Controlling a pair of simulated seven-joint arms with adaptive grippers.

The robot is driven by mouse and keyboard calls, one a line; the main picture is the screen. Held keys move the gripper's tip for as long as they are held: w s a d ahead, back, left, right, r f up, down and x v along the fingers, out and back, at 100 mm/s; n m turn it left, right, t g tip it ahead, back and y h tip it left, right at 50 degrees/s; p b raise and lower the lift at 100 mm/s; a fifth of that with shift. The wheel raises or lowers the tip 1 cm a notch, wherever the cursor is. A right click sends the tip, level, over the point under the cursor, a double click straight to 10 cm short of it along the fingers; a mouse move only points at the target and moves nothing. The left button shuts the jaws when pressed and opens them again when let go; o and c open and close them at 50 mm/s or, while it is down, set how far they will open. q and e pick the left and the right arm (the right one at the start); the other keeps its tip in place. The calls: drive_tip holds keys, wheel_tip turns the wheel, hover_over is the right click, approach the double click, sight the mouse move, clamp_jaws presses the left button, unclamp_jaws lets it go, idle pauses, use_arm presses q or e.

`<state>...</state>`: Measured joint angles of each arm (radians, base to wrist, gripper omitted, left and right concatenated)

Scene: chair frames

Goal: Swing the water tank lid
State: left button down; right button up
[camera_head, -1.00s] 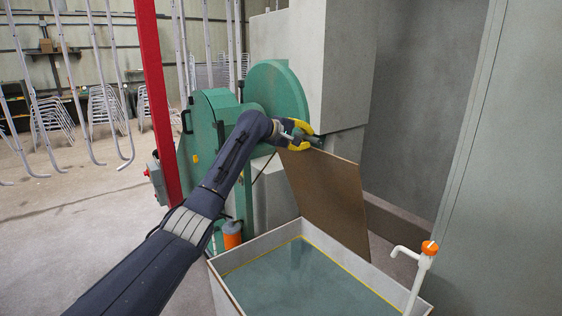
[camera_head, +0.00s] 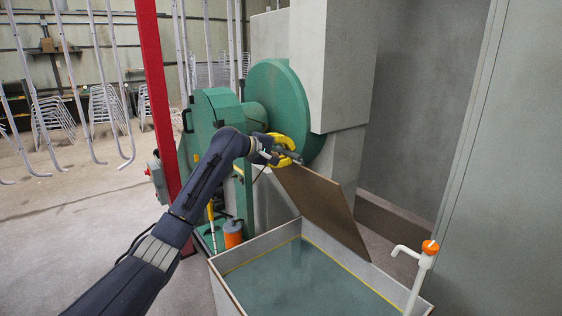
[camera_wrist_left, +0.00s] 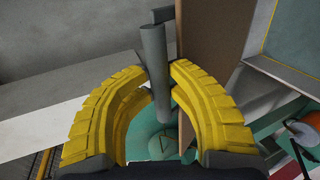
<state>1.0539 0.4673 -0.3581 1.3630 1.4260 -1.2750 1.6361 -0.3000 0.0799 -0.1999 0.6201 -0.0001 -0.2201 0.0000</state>
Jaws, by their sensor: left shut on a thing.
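The water tank (camera_head: 232,284) is an open box with pale walls and greenish water inside, at the bottom centre of the head view. Its brown lid (camera_head: 325,208) is raised and tilted, hinged along the tank's far right side. My left gripper (camera_head: 290,155) is at the lid's upper left corner. In the left wrist view, its yellow fingers (camera_wrist_left: 159,72) are shut on a grey cylindrical handle (camera_wrist_left: 153,55) beside the brown lid (camera_wrist_left: 205,40). My right gripper is not in view.
A green machine with a large wheel (camera_head: 278,100) stands behind the lid. A red post (camera_head: 158,90) rises at left. A white tap with an orange knob (camera_head: 430,247) stands at the tank's right. An orange container (camera_head: 233,233) sits left of the tank.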

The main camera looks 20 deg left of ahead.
use_arm(q)
drive_tip(key=shift+s+a+f, duration=0.4)
drive_tip(key=shift+s+f, duration=0.2)
drive_tip(key=shift+f, duration=0.1)
drive_tip(key=shift+s+a+f, duration=0.35)
drive_tip(key=shift+s+f, duration=0.2)
drive_tip(key=shift+f, duration=0.1)
drive_tip(key=s+a+f, duration=0.6)
drive_tip(key=s+f, duration=0.2)
drive_tip(key=shift+s+f, duration=0.4)
drive_tip(key=shift+a, duration=0.15)
drive_tip(key=s+a+f, duration=0.2)
drive_tip(key=s+f, duration=0.1)
drive_tip(key=f, duration=0.2)
drive_tip(key=s+a+f, duration=0.2)
drive_tip(key=s+f, duration=0.1)
drive_tip(key=f, duration=0.3)
drive_tip(key=shift+s+a+f, duration=0.2)
drive_tip(key=shift+s+a, duration=0.05)
drive_tip(key=shift+a, duration=0.1)
idle(0.5)
